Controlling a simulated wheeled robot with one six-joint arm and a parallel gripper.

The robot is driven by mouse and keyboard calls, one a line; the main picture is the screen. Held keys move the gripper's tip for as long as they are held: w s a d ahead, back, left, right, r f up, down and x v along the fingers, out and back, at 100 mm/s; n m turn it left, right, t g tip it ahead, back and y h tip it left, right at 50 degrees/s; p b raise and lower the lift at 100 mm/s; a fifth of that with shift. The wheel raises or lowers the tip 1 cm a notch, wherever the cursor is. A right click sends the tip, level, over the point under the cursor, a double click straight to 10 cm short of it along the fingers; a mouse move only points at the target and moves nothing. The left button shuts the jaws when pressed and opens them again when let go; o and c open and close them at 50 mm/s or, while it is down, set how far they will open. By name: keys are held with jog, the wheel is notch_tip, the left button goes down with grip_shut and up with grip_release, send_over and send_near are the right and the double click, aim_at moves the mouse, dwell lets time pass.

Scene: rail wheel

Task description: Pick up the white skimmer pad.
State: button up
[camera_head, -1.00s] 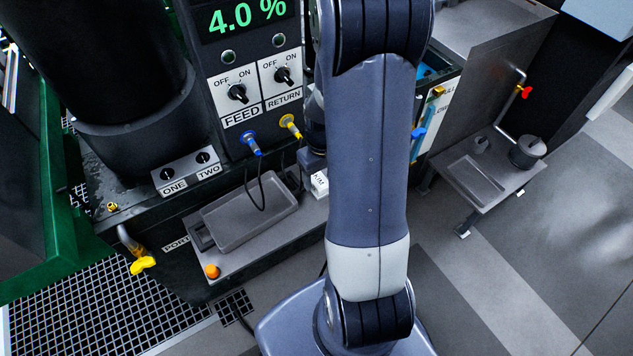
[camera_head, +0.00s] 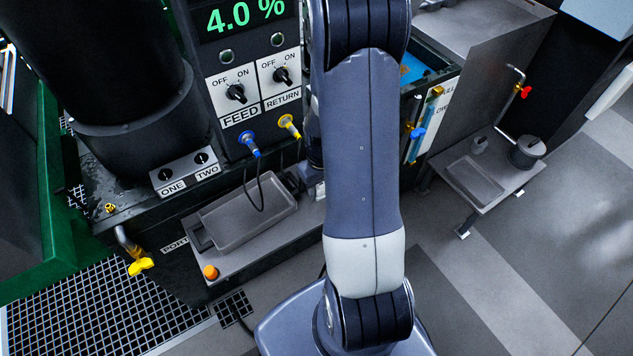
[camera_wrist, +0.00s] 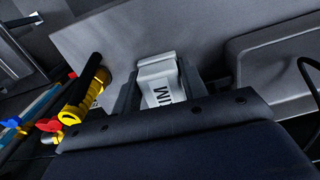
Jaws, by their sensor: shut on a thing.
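The white skimmer pad (camera_wrist: 158,80) is a small white block with dark lettering, partly readable, in the middle of the wrist view. My gripper (camera_wrist: 158,92) has one finger on each side of it and is shut on it. The pad's lower end is hidden behind the gripper's dark body. In the head view my arm covers most of the gripper and pad. I cannot tell whether the pad touches the grey surface behind it.
A grey tray (camera_head: 240,217) lies on the ledge left of my arm, with an orange knob (camera_head: 210,272) near it. Blue (camera_head: 249,145) and yellow (camera_head: 289,125) connectors hang above. A yellow-and-black handle (camera_wrist: 88,92) is close left of the gripper.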

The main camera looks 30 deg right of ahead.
jog(key=c, duration=0.5)
jog(key=shift+o, duration=0.2)
jog(key=shift+r, duration=0.1)
